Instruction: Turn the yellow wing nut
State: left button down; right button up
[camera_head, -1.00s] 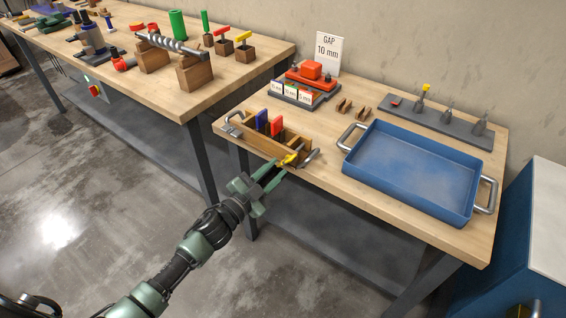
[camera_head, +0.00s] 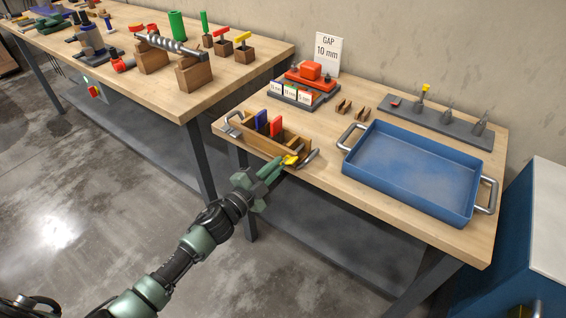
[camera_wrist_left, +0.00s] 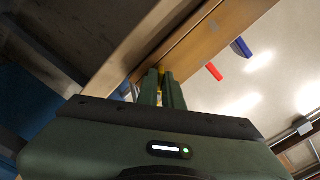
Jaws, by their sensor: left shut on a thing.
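The yellow wing nut (camera_head: 290,160) sits at the near right end of a wooden box-like fixture (camera_head: 262,143) near the table's front edge. My left gripper (camera_head: 281,165) has its green fingers shut on the wing nut. My right gripper is not in view.
A blue tray (camera_head: 352,163) is to the right. A "GAP 10 mm" sign (camera_head: 329,52) stands behind. A grey rack (camera_head: 440,121) is at the back right.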

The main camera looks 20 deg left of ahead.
pick_arm(q)
jog(key=shift+r+m, duration=0.1)
jog(key=shift+m, duration=0.3)
jog(key=m, duration=0.3)
jog(key=shift+w+a+r+m, duration=0.1)
jog(key=shift+a+r+m, duration=0.05)
jog(key=shift+r+m, duration=0.2)
jog(key=m, duration=0.2)
jog(key=shift+r+m+b, duration=0.15)
jog(key=shift+m+b, duration=0.2)
jog(key=c, duration=1.6)
grip_release()
